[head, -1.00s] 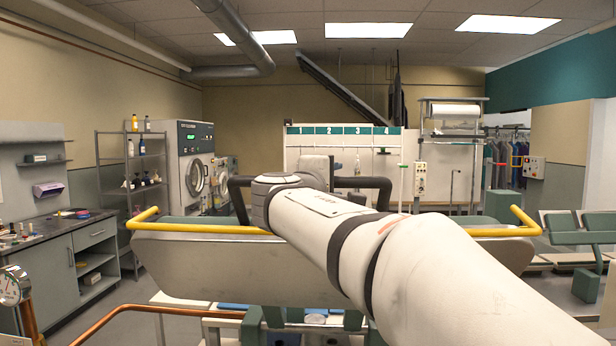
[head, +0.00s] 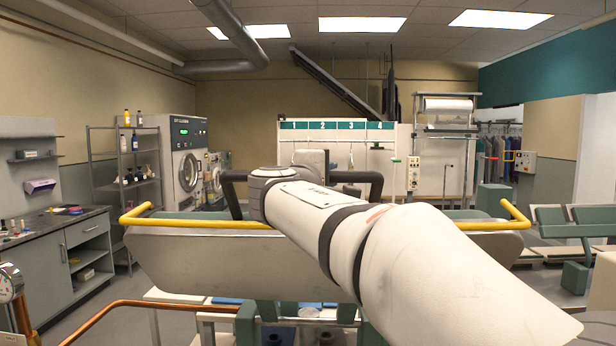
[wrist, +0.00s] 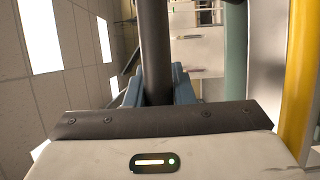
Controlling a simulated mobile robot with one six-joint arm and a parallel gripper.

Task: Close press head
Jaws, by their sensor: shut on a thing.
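The press head (head: 200,262) is a wide pale panel in front of me, raised and tilted above the press's lower parts. A yellow rail (head: 190,222) runs along its upper edge, and a dark handle bar (head: 362,178) stands above it. In the wrist view the dark bar (wrist: 155,40) runs between the blue-grey fingers of my gripper (wrist: 159,82), which is shut on it. In the head view my arm covers the middle of the press head, and my fingers are hidden behind it.
A copper pipe (head: 110,322) crosses low in front on the left. A grey counter (head: 50,225) stands at the left, with a shelf rack (head: 92,170) and washers (head: 182,150) behind. Green-padded press tables (head: 560,228) stand at the right.

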